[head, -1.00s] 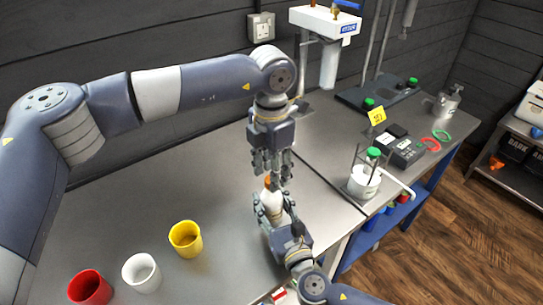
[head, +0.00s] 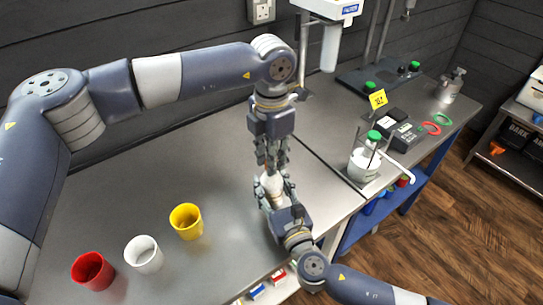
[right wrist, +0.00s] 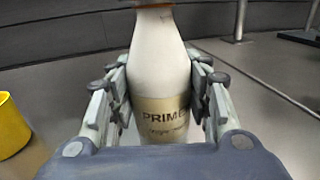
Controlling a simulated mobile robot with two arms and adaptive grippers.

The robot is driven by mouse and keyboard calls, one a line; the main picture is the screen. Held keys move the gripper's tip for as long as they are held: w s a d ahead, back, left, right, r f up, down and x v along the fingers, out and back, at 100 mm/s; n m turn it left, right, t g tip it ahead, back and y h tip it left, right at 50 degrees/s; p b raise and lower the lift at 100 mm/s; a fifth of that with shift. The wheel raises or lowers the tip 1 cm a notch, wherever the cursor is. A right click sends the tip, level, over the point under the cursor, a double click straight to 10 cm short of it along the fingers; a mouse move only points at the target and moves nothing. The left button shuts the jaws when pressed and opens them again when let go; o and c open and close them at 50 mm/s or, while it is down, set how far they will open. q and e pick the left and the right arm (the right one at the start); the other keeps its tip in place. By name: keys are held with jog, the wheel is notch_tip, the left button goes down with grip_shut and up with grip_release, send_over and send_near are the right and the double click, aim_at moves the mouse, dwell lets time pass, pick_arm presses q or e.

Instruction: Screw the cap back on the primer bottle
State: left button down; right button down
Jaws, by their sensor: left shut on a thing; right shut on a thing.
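The primer bottle (right wrist: 158,70) is white with a tan label, upright between the two fingers of my right gripper (right wrist: 160,112), which is shut on it. In the head view, the bottle (head: 271,184) shows between the fingers of my right gripper (head: 274,190), above the bench. My left gripper (head: 271,164) points straight down over the bottle's top, its fingers shut around the cap. The cap is mostly hidden in the head view. An orange-brown edge (right wrist: 155,4) shows at the neck in the right wrist view; how it seats is out of frame.
Red (head: 92,271), white (head: 143,254) and yellow (head: 186,221) cups stand on the bench at the left. A white container with a green-topped bottle (head: 364,164) stands to the right, near a dark device (head: 397,130). The bench between cups and wall is clear.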

pick_arm(q)
jog(key=c, duration=1.3)
grip_release()
notch_tip(320, 180, up, 12)
jog(key=shift+r, duration=0.1)
pick_arm(e)
jog(key=c, duration=0.7)
grip_release()
jog(key=shift+c, duration=0.2)
jog(key=v, duration=1.2)
